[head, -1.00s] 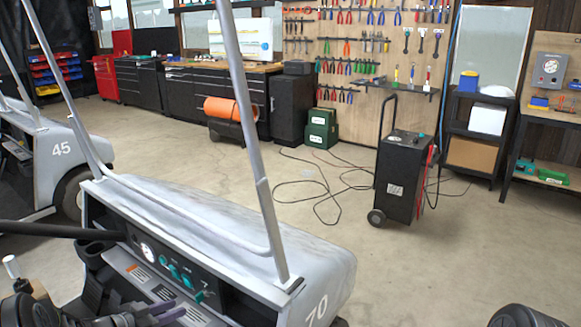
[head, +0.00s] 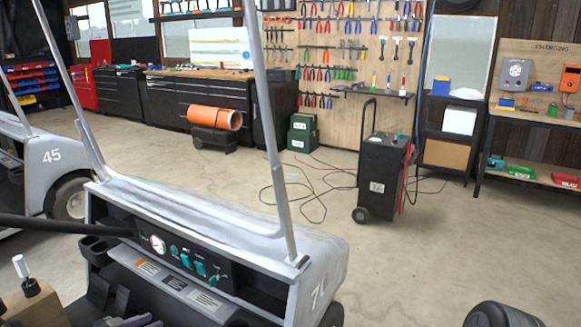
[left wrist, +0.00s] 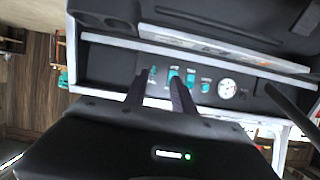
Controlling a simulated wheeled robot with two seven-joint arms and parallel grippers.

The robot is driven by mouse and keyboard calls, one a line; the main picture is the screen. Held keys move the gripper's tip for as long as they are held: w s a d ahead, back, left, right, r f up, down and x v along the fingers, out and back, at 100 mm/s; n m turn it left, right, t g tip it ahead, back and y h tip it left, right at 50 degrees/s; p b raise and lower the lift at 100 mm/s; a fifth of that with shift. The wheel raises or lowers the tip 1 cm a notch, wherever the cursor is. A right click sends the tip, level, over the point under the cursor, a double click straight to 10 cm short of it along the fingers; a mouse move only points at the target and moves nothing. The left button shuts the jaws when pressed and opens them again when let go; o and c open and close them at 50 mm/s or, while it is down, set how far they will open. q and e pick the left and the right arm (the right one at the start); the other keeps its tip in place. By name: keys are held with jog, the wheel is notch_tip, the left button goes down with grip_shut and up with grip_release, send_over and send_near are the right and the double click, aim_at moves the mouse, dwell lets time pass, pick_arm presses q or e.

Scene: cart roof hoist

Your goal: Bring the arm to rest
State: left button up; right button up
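My left gripper (head: 130,321) shows only as dark purple-grey parts at the bottom edge of the head view, below the dashboard of the grey cart (head: 190,205). In the left wrist view my left gripper (left wrist: 158,90) has two dark fingers spread apart with nothing between them. Behind the fingertips lies the dashboard panel (left wrist: 112,68) with teal switches (left wrist: 174,78) and a round gauge (left wrist: 228,88). I cannot tell the exact distance to it. My right gripper is not in view.
A black bar (head: 60,225) crosses in front of the dashboard at left. A white-topped piece (head: 20,265) stands on a brown block (head: 35,302) at lower left. Another cart (head: 30,180) stands behind. A black wheeled charger (head: 383,175) with cables stands on open floor.

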pick_arm(q)
notch_tip(320, 180, down, 9)
jog(key=s+d+n+y, duration=0.2)
jog(key=s+n+y, duration=0.1)
jog(key=n+y, duration=0.15)
jog(key=s+d+f+n+g, duration=0.3)
jog(key=s+d+f+g, duration=0.1)
jog(key=s+d+f, duration=0.5)
jog(key=s+d+g+h+p, duration=0.2)
jog(key=s+d+g, duration=0.5)
jog(key=s+d, duration=1.2)
jog(key=s, duration=0.3)
jog(key=shift+s+d+f+n, duration=0.3)
jog(key=shift+f+n, duration=0.05)
jog(key=shift+f, duration=0.05)
dwell(1.6)
